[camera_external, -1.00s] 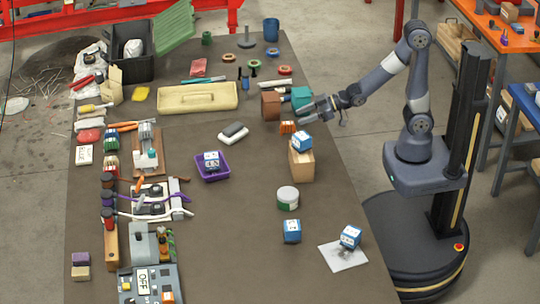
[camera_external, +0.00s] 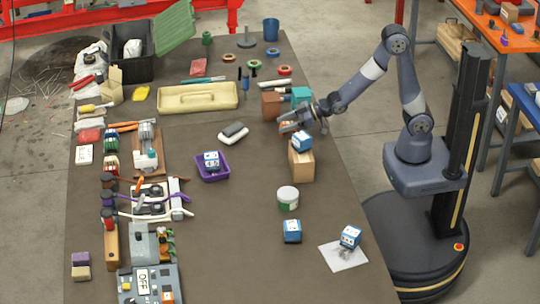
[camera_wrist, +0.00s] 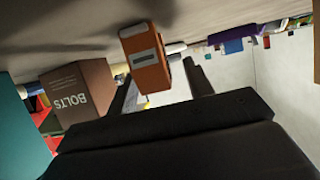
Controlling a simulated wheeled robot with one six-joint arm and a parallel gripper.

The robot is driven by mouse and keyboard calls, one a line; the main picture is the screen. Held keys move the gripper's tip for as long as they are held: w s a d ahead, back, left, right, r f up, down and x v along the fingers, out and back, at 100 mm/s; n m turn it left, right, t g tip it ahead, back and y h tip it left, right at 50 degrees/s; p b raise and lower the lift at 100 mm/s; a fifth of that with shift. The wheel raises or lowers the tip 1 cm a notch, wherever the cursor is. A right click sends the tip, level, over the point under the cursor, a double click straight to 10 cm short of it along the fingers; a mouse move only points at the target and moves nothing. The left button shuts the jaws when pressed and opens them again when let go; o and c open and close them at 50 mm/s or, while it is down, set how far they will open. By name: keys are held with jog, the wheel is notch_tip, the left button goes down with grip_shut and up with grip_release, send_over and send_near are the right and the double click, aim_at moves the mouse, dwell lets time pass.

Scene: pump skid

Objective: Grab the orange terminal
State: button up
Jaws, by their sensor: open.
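The orange terminal (camera_wrist: 147,57) is a small orange block with a grey slot on its face. In the wrist view, which looks upside down, it lies ahead of and between my two dark fingers. My gripper (camera_wrist: 160,86) is open, with a finger to either side of the block's near end. I cannot tell whether either finger touches it. In the external view my gripper (camera_external: 286,122) is low over the table at the terminal's spot and hides most of it.
A cardboard box (camera_external: 301,166) bearing a blue-and-white terminal (camera_external: 302,141) stands just in front. The table's middle is mostly clear around the purple bin (camera_external: 213,177).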

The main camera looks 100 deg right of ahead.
jog(key=shift+c, duration=0.6)
jog(key=c, duration=0.9)
jog(key=shift+c, duration=0.2)
